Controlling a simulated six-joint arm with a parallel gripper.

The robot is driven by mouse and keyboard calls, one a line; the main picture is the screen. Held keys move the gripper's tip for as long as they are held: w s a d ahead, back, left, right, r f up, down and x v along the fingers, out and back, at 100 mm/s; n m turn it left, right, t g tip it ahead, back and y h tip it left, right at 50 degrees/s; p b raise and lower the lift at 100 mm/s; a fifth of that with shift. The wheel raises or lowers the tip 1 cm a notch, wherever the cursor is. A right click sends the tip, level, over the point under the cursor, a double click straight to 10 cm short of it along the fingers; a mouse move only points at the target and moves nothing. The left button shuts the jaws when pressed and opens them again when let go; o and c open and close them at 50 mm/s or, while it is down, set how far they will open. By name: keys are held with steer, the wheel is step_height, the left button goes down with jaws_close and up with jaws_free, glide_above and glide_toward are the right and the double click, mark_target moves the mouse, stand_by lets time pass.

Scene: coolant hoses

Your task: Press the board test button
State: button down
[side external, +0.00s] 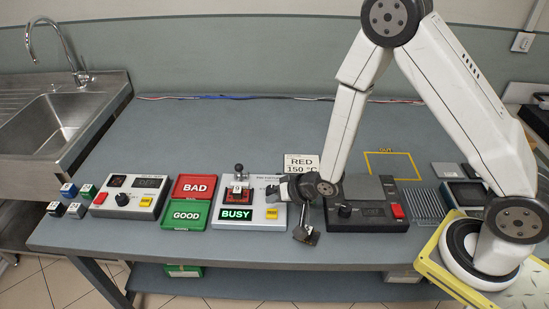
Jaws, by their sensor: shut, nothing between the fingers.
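The middle tester (254,217) is a light box with an upright black-knobbed lever (239,170), a red nest, a lit green BUSY display (236,214) and a yellow button (272,213) at its front right. A small pale piece (238,190) sits in the nest; its marking is too small to read surely. My gripper (274,190) is shut and empty, reaching in from the right over the tester's right side, behind the yellow button in the picture. I cannot tell its height or whether it touches anything. The button's label is unreadable.
At left stand several small cubes (68,190) and a knobbed box (126,212) with its own yellow button. Red BAD (194,186) and green GOOD (185,214) trays lie left of the tester. A dark device with a red button (397,212) stands right. The bench's back is mostly clear.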

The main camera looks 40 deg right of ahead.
mark_target(277, 213)
steer(key=shift+r, duration=1.25)
steer(key=shift+s+d+r, duration=0.1)
steer(key=shift+d+r, duration=0.25)
steer(key=s+d+r+n+g+h, duration=0.1)
steer(key=s+d+r+n+g, duration=0.1)
steer(key=s+d+r+g, duration=0.1)
steer(key=s+d+r+n+g+h, duration=0.2)
steer(key=s+d+r, duration=0.3)
steer(key=s, duration=0.5)
step_height(277, 213, up, 2)
steer(key=shift+d+n+g, duration=0.35)
steer(key=shift+n+g, duration=0.05)
steer(key=shift+g, duration=0.1)
stand_by(0.5)
